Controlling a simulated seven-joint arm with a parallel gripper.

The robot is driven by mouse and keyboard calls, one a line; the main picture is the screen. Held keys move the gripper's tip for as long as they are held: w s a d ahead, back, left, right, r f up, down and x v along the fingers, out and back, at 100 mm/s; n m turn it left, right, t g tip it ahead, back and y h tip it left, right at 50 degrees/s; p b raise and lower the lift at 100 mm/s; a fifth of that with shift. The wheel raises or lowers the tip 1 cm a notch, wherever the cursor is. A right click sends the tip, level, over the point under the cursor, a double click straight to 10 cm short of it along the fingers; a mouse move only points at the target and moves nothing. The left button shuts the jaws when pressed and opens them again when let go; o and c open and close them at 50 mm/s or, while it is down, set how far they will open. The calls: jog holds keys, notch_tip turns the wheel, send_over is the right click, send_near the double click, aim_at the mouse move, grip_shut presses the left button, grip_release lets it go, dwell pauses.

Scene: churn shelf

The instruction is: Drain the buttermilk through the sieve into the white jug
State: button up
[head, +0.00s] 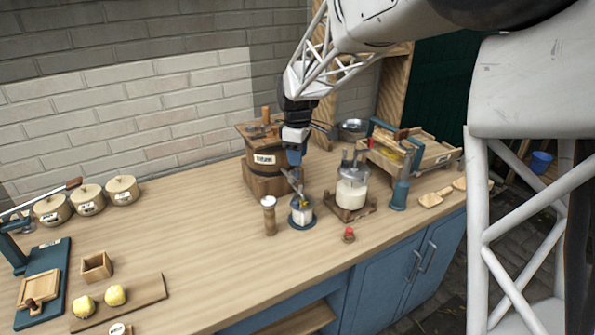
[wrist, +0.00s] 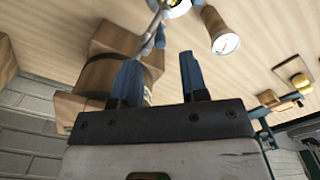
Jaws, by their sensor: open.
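The wooden churn (head: 262,178), with a dark band and a white label, stands at the back middle of the counter. The white jug (head: 302,217) stands in front of it on a dark blue round base. Something grey with a yellow bit sits over its mouth; I cannot tell if it is the sieve. My gripper (head: 295,163) is open and empty, pointing down at the churn's front right. In the wrist view the blue fingers (wrist: 160,65) are apart, with the churn (wrist: 108,75) on the left and the jug (wrist: 178,8) cut off at the top. No buttermilk stream is visible.
A wooden cylinder with a pale top (head: 269,215) stands left of the jug. A glass jar of white liquid (head: 352,192) stands right of it. A small red-topped item (head: 348,235) lies in front. Lidded canisters (head: 88,200) are at left. The counter's middle left is clear.

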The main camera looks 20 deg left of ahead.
aim_at(298, 170)
jog(key=shift+f, duration=2.9)
jog(key=shift+c, duration=0.4)
grip_shut()
